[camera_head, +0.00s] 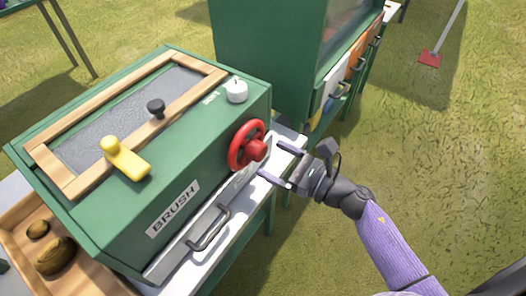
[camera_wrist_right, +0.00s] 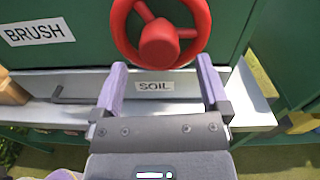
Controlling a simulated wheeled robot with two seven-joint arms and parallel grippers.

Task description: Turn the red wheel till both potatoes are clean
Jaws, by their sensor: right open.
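The red wheel (camera_head: 247,146) is on the right end of the front of the green machine box (camera_head: 140,215), above a grey drawer. My right gripper (camera_head: 274,163) is open and empty just in front of the wheel. In the right wrist view the wheel (camera_wrist_right: 160,35) stands at the top, beyond my two fingers (camera_wrist_right: 160,85), and they do not close on it. Two brown, potato-like lumps (camera_head: 54,255) lie in a wooden tray at the lower left; the smaller one (camera_head: 38,229) is behind. How clean they are is hard to tell. My left gripper is not in view.
A "BRUSH" label (camera_head: 173,208) and a drawer handle (camera_head: 208,228) are on the machine's front. A yellow lever (camera_head: 125,158), a black knob (camera_head: 156,107) and a white knob (camera_head: 236,90) sit on top. A "SOIL" label (camera_wrist_right: 154,86) is below the wheel. Open grass lies right.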

